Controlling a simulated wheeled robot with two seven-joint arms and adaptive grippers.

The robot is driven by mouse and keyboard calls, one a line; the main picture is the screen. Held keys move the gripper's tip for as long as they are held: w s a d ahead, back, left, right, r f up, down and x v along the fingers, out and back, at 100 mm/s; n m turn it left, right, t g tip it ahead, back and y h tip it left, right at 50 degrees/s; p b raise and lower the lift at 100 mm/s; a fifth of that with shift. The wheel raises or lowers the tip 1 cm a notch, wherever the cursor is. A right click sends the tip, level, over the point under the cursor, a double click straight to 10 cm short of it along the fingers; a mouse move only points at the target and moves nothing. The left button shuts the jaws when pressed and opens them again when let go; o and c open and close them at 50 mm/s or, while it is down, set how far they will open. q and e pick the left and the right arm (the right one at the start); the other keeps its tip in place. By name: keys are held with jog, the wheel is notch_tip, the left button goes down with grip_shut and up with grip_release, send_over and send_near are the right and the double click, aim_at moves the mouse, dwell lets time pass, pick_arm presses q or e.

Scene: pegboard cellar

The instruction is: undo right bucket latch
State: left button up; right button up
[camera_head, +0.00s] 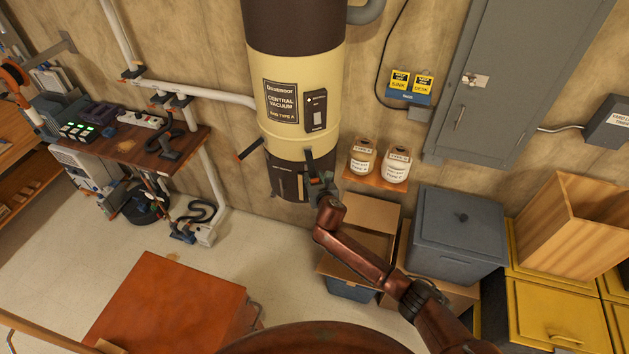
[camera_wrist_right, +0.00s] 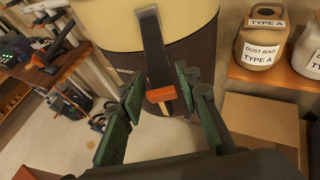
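The central vacuum (camera_head: 300,95) is a cream cylinder on the wall with a dark brown bucket (camera_head: 288,183) at its bottom. The right bucket latch (camera_head: 308,157) is a dark metal lever lying down along the bucket front. In the right wrist view the latch (camera_wrist_right: 153,50) has an orange tip pointing down. The left latch (camera_head: 250,149) sticks outward from the canister's left side. My right gripper (camera_head: 319,180) is open in front of the bucket. Its green-padded fingers (camera_wrist_right: 158,82) stand either side of the orange tip; contact is not clear. My left gripper is out of view.
A small shelf (camera_head: 374,181) with two dust bag jars is right of the bucket. Cardboard boxes (camera_head: 371,214) and a grey lidded bin (camera_head: 458,235) stand below. A workbench (camera_head: 140,148) is at left. A red chest (camera_head: 165,305) stands in front; floor between is clear.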

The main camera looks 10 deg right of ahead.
jog(key=shift+o, duration=1.1)
jog(key=shift+f, duration=0.3)
jog(key=shift+s, duration=0.1)
jog(key=shift+s, duration=0.1)
jog(key=a+v, duration=0.1)
jog(key=v, duration=1)
jog(key=shift+s+d+r, duration=0.2)
jog(key=shift+s+d, duration=0.15)
jog(key=shift+d, duration=0.15)
